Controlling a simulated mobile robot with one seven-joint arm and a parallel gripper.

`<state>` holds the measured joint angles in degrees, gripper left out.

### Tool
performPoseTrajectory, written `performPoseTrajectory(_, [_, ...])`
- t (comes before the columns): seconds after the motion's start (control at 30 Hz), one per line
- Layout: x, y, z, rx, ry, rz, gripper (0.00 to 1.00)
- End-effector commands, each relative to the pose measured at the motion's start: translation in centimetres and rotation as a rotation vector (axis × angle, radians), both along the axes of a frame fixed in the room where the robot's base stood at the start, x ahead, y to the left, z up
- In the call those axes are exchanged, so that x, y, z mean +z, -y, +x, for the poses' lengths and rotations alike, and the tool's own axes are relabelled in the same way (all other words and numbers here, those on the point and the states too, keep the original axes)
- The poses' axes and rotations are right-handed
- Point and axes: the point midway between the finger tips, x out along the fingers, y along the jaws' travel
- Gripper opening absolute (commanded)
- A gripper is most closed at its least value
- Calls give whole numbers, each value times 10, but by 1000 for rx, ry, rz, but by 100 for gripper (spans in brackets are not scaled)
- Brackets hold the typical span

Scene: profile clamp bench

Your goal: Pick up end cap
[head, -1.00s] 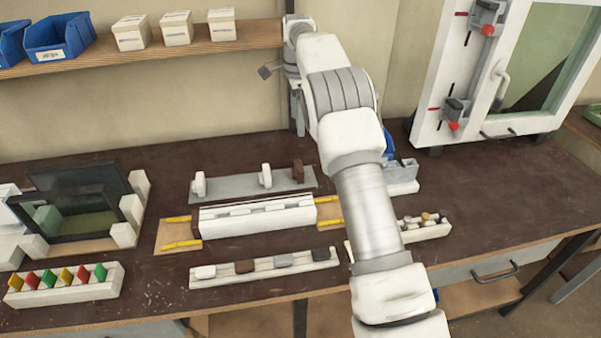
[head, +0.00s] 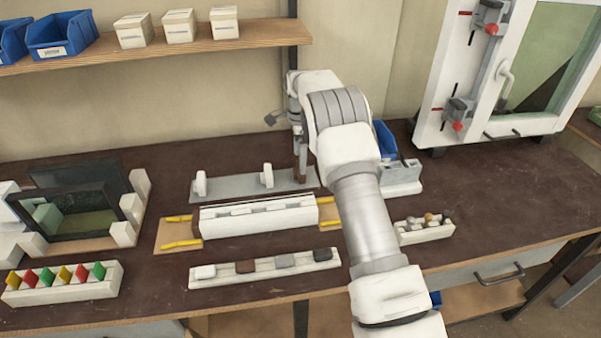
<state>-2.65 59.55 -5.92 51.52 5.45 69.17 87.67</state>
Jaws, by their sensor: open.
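A dark brown upright block (head: 299,179), which looks like an end cap, stands at the right end of the grey plate (head: 232,188). My gripper (head: 301,172) is open and points down right at this block, covering most of it. I cannot tell whether the fingers touch it or stand around it. Smaller cap-like pieces sit in a row on the front white rack (head: 220,282): a white one (head: 204,272), a brown one (head: 245,267), a grey one (head: 285,261) and a dark one (head: 325,254).
A white profile block (head: 258,222) lies between wooden pads with yellow strips (head: 181,243). Two white uprights (head: 267,176) stand on the grey plate left of my gripper. A rack of small knobs (head: 424,229) is at the right.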

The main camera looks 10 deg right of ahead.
Motion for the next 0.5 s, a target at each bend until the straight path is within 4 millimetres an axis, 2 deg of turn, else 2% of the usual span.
performPoseTrajectory(0.23, [-37, 3, 3, -1, -1, 0, 100])
performPoseTrajectory(0.5, [-42, 3, 3, -1, 0, 0, 100])
